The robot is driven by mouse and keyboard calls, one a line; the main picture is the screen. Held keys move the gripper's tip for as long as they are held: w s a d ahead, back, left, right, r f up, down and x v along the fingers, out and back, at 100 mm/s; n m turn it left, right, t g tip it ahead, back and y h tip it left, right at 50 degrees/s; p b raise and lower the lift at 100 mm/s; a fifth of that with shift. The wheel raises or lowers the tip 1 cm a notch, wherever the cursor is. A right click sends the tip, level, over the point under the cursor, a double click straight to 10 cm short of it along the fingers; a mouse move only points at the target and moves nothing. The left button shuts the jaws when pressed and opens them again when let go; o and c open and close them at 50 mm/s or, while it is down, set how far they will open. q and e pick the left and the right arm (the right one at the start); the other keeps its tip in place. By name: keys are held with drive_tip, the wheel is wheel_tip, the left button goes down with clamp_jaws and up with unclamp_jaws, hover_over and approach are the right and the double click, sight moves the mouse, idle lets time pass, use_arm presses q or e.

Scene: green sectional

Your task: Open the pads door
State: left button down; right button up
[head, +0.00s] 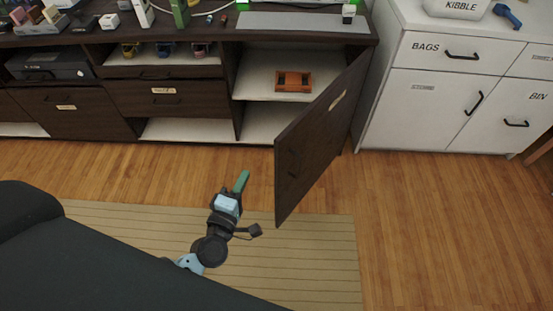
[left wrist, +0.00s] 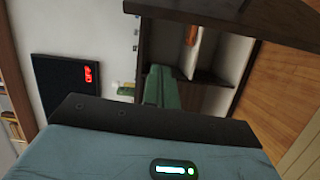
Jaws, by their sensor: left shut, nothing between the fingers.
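A dark brown cabinet door (head: 318,135) stands swung open at the right end of the long dark cabinet, with a small pale label too small to read. I cannot tell whether it is the pads door. Behind it are pale shelves (head: 265,85) with an orange-brown tray (head: 293,81). My left gripper (head: 241,181) is shut and empty, left of the open door and apart from it. In the left wrist view its green fingers (left wrist: 160,86) point toward the cabinet opening, with the dark door (left wrist: 230,18) across the top. My right gripper is not in view.
A white cabinet (head: 415,110) at the right has drawers and doors with black handles, some labelled BAGS and BIN. A striped rug (head: 310,260) lies on the wood floor. A dark upholstered seat (head: 100,270) fills the lower left. Floor right of the door is clear.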

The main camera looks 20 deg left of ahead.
use_arm(q)
drive_tip(key=w+d+n, duration=0.1)
drive_tip(key=w+d, duration=0.2)
drive_tip(key=w, duration=0.5)
drive_tip(key=shift+w+d, duration=0.15)
drive_tip(key=shift+w, duration=0.1)
idle(0.4)
drive_tip(key=shift+d+r, duration=0.1)
idle(0.4)
